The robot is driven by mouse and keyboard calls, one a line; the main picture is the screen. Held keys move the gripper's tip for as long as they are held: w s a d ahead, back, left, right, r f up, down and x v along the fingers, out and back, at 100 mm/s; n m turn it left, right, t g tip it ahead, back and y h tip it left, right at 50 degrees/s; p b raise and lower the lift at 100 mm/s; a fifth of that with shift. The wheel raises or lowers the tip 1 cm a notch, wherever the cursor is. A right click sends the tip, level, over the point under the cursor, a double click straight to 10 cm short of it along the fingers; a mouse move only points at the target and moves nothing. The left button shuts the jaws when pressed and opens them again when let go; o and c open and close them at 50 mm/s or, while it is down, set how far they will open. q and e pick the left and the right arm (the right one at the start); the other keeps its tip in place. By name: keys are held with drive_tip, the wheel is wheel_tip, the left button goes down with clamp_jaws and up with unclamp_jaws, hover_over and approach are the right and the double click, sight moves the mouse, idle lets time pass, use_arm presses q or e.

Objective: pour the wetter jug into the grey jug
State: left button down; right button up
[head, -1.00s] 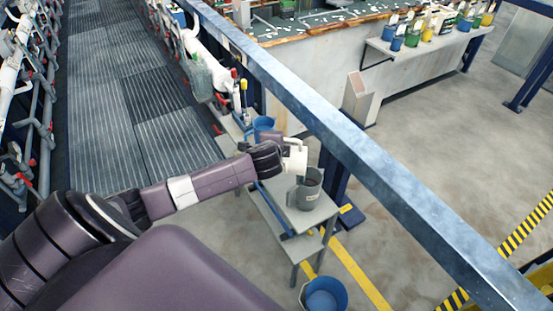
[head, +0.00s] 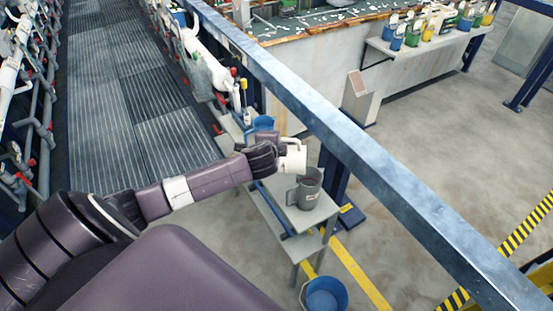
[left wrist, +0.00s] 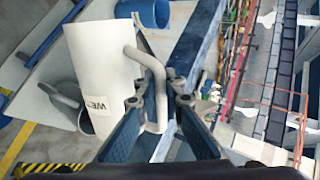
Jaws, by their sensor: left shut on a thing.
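The white jug (head: 293,159) is held in the air by my left gripper (head: 281,150), just above and to the left of the grey jug's mouth in the head view. In the left wrist view the white jug (left wrist: 100,65) shows a partly visible label starting "WE". My left gripper (left wrist: 160,108) is shut on its handle. The grey jug (head: 308,193) stands upright on the small grey table (head: 320,212). In the left wrist view the grey jug (left wrist: 66,98) is partly hidden behind the white jug. No liquid stream is visible. My right gripper is not in view.
A blue container (head: 263,123) stands at the table's far end. A blue bucket (head: 324,296) is on the floor by the near end. A long blue rail (head: 350,150) runs diagonally close to the table's right side. Open floor lies farther right.

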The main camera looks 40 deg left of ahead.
use_arm(q)
drive_tip(key=shift+s+a+f+n+t+h+b, duration=0.2)
drive_tip(key=shift+s+a+f+n+h+b, duration=0.15)
drive_tip(key=shift+a+f+b, duration=0.25)
drive_tip(key=shift+s+a+f+n+t+h+b, duration=0.2)
drive_tip(key=shift+s+a+f+n+h+b, duration=0.1)
drive_tip(key=shift+a+f+b, duration=0.3)
drive_tip(key=shift+s+a+f, duration=0.15)
drive_tip(key=shift+a+f, duration=0.05)
drive_tip(key=shift+f, duration=0.1)
drive_tip(key=shift+s+a+f+n+h+b, duration=0.1)
drive_tip(key=shift+f+n+h+b, duration=0.2)
drive_tip(key=shift+f+b, duration=0.2)
drive_tip(key=shift+s+a+f+n+t+h+b, duration=0.15)
drive_tip(key=shift+a+f+n+t+h+b, duration=0.1)
drive_tip(key=shift+f+b, duration=0.3)
drive_tip(key=shift+s+a+f+n+t+h+b, duration=0.1)
drive_tip(key=shift+s+a+f+n+t+b, duration=0.15)
drive_tip(key=shift+f+b, duration=0.3)
drive_tip(key=shift+s+a+f+n+t+h+b, duration=0.1)
drive_tip(key=shift+a+f+n+t+h+b, duration=0.15)
drive_tip(key=shift+f+b, duration=0.3)
drive_tip(key=shift+a, duration=0.2)
